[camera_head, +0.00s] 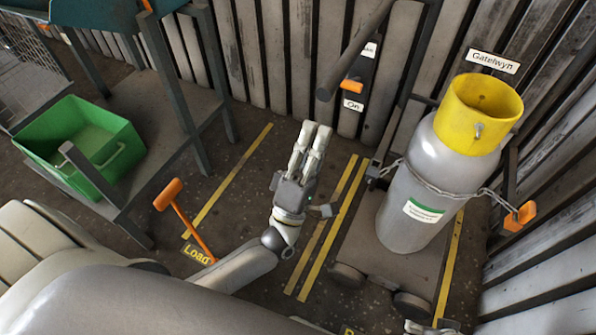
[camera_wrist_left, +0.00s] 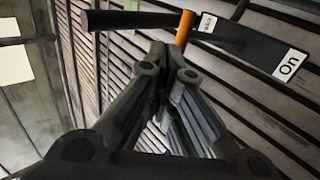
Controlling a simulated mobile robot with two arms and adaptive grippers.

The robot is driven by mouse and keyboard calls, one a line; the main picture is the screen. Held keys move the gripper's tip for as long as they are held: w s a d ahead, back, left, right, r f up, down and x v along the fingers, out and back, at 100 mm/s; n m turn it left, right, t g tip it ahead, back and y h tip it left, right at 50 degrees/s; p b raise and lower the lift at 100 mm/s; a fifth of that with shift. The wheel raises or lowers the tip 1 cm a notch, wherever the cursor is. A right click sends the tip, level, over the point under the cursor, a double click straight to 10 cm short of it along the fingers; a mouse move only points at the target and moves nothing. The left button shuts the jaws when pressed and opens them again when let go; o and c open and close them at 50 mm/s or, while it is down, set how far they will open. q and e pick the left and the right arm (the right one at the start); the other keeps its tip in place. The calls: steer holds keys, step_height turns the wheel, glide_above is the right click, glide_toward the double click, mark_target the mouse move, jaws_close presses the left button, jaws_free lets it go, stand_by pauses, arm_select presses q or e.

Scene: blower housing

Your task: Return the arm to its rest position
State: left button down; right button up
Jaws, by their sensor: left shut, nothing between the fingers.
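My left gripper (camera_head: 318,132) reaches up the middle of the head view, its two pale fingers close together and empty. In the left wrist view, the dark fingers of the left gripper (camera_wrist_left: 162,55) meet at the tips with nothing between them. It is apart from the wall switch plate (camera_head: 362,72), which has an "On" label and an orange handle (camera_head: 351,86). The switch plate (camera_wrist_left: 245,45) also shows beyond the fingers in the wrist view. A small part of what looks like my right gripper (camera_head: 430,327) shows at the bottom edge; its fingers are cut off.
A grey gas cylinder (camera_head: 407,190) with a yellow collar stands chained on a cart at right. A green crate (camera_head: 125,160) sits on a low shelf at left. An orange-handled lever (camera_head: 188,220) rises beside the "Load" floor mark. Yellow-lined floor (camera_head: 235,180) lies open between.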

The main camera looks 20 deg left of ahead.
arm_select(q)
steer(key=v, duration=0.4)
steer(key=s+r+v, duration=0.1)
steer(key=shift+s+f, duration=0.25)
steer(key=shift+f, duration=0.1)
arm_select(e)
steer(key=shift+d+r, duration=0.1)
steer(key=shift+r, duration=0.6)
